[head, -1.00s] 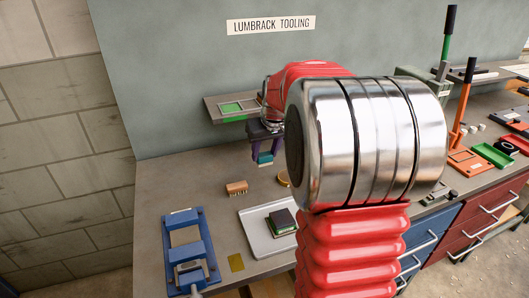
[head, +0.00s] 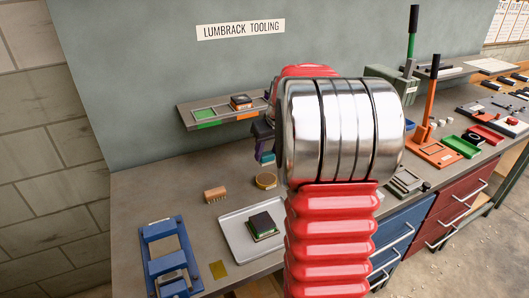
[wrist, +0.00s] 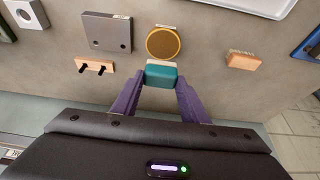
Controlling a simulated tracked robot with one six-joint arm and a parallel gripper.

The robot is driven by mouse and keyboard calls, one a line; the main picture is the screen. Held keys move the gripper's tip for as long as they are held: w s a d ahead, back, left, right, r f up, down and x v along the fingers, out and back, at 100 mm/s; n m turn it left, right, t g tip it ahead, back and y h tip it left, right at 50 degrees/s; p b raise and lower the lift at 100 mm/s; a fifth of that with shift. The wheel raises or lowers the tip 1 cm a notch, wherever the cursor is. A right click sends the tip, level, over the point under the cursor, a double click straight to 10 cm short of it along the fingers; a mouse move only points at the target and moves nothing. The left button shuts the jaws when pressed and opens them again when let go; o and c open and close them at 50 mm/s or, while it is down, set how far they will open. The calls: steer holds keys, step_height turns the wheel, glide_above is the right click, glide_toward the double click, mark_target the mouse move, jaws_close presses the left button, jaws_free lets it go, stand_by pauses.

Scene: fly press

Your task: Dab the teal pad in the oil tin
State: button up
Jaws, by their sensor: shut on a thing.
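My gripper (wrist: 158,84) has its purple fingers shut on the teal pad (wrist: 160,76), which has a pale layer on its far side. In the head view the teal pad (head: 267,157) shows just left of my arm, and the gripper is partly hidden behind the arm. The oil tin (wrist: 163,42) is a round gold-rimmed tin with a brownish inside, standing on the bench just beyond the pad in the wrist view. In the head view the oil tin (head: 266,181) shows just below the pad. The pad looks held above the bench, apart from the tin.
A wooden brush (head: 215,194) lies left of the tin. A white tray (head: 233,237) holds a dark block, with a blue fixture (head: 160,231) to its left. A grey block (wrist: 106,32) and a pegged wooden block (wrist: 94,66) stand near the tin. A shelf (head: 222,116) is behind.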

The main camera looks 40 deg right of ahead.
mark_target(269, 162)
steer(key=shift+f, duration=0.15)
steer(key=shift+f, duration=2.85)
steer(key=shift+f, duration=0.55)
stand_by(0.5)
steer(key=shift+r, duration=0.1)
steer(key=shift+r, duration=3.5)
steer(key=shift+s, duration=0.2)
